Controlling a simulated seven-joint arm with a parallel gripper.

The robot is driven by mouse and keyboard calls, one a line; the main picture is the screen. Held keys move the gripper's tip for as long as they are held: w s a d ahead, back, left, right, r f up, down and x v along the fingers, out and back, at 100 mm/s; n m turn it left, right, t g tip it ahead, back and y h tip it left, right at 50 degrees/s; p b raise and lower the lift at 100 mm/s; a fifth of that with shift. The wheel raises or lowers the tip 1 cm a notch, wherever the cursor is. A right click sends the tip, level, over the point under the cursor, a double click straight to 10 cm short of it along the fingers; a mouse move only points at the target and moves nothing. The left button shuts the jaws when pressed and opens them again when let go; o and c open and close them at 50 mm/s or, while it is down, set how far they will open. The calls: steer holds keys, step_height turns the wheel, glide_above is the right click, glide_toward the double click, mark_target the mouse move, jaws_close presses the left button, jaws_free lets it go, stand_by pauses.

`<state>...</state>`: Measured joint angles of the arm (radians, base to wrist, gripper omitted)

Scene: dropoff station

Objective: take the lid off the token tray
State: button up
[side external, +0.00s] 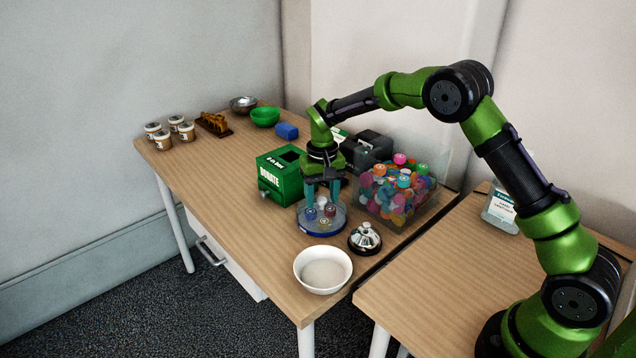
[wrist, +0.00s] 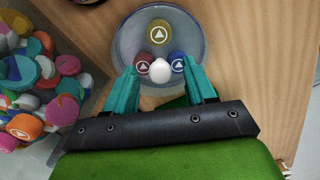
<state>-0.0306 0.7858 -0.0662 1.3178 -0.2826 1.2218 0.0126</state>
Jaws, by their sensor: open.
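The token tray (side external: 320,234) is round with a blue base and stands on the wooden table. Red, blue and yellow tokens lie in it. A clear round lid (wrist: 189,30) with a white knob (wrist: 161,70) appears to cover it; the knob also shows in the side view (side external: 322,202). My gripper (side external: 321,196) points down over the tray. In the wrist view, its teal fingers (wrist: 161,76) are open, one on each side of the knob, with gaps between. Whether the fingertips are level with the knob is hard to tell.
A clear bin of colourful caps (side external: 398,195) stands close right of the tray. A green donation box (side external: 278,178) is behind left. A silver bell (side external: 364,238) and white bowl (side external: 323,270) stand in front. The table left of the tray has free room.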

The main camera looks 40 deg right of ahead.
jaws_close()
steer(key=shift+r, duration=0.15)
